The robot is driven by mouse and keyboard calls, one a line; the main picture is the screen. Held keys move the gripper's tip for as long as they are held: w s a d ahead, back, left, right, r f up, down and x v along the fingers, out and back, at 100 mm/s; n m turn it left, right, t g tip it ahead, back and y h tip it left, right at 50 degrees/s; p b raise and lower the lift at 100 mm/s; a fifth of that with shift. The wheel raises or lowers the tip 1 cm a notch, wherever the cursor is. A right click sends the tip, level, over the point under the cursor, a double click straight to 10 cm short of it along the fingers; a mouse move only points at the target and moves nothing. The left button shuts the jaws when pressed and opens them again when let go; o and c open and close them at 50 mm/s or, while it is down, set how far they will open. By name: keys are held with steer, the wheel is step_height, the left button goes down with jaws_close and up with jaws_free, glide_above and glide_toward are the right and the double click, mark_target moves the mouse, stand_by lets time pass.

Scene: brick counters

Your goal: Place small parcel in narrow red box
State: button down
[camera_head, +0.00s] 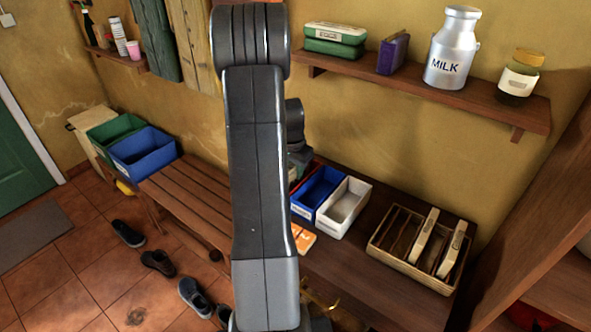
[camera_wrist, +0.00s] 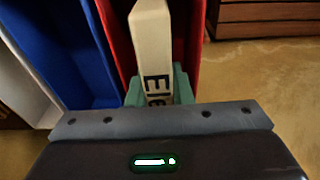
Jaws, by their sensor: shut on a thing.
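My gripper (camera_wrist: 158,92), with green fingers, is shut on the small parcel (camera_wrist: 152,35), a narrow white block with dark blue lettering. In the wrist view the parcel stands over the narrow red box (camera_wrist: 190,45), between its side walls in the picture. I cannot tell how deep it is or whether it touches the box floor. In the head view my arm hides the gripper and parcel, and only a sliver of the red box shows beside the blue box (camera_head: 318,190).
A white box (camera_head: 344,205) stands beside the blue box. A divided wooden crate (camera_head: 392,262) with upright items is at the right of the counter. An orange-and-white item (camera_head: 303,238) lies in front of the boxes. A wall shelf (camera_head: 420,98) hangs above.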

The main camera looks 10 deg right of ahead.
steer(key=shift+f, duration=0.15)
steer(key=c, duration=1.3)
jaws_free()
steer(key=r, duration=0.8)
steer(key=s+a+r, duration=0.1)
steer(key=r, duration=0.3)
steer(key=shift+r, duration=0.2)
